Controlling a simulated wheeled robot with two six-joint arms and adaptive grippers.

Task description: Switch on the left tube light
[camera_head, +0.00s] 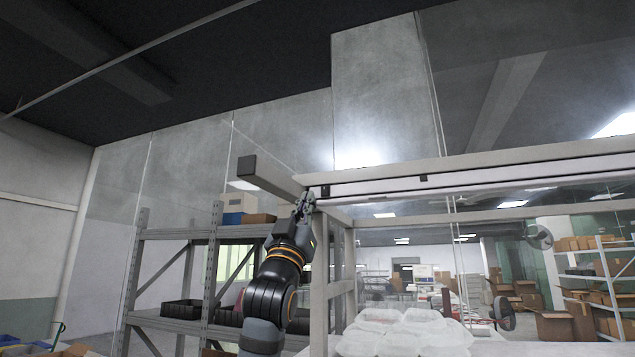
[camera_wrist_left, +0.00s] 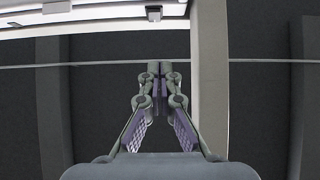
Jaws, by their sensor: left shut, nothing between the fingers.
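The tube light (camera_head: 480,183) is a long pale bar fixed under the overhead frame beam, running from the middle to the right edge in the head view. A small dark block (camera_head: 325,191) sits at its left end, and another small dark piece (camera_head: 423,178) is farther along. My left gripper (camera_head: 305,200) is raised at the bar's left end, shut and empty. In the wrist view the fingertips (camera_wrist_left: 160,68) are together, below a small dark block (camera_wrist_left: 153,13) on the pale bar (camera_wrist_left: 95,12). Contact with the light cannot be told. My right gripper is not in view.
A frame beam end (camera_head: 247,168) juts out left of my gripper, and a frame post (camera_head: 320,275) stands just right of my arm. Grey shelving (camera_head: 140,270) with bins is behind. Clear plastic bags (camera_head: 400,330) lie below the light.

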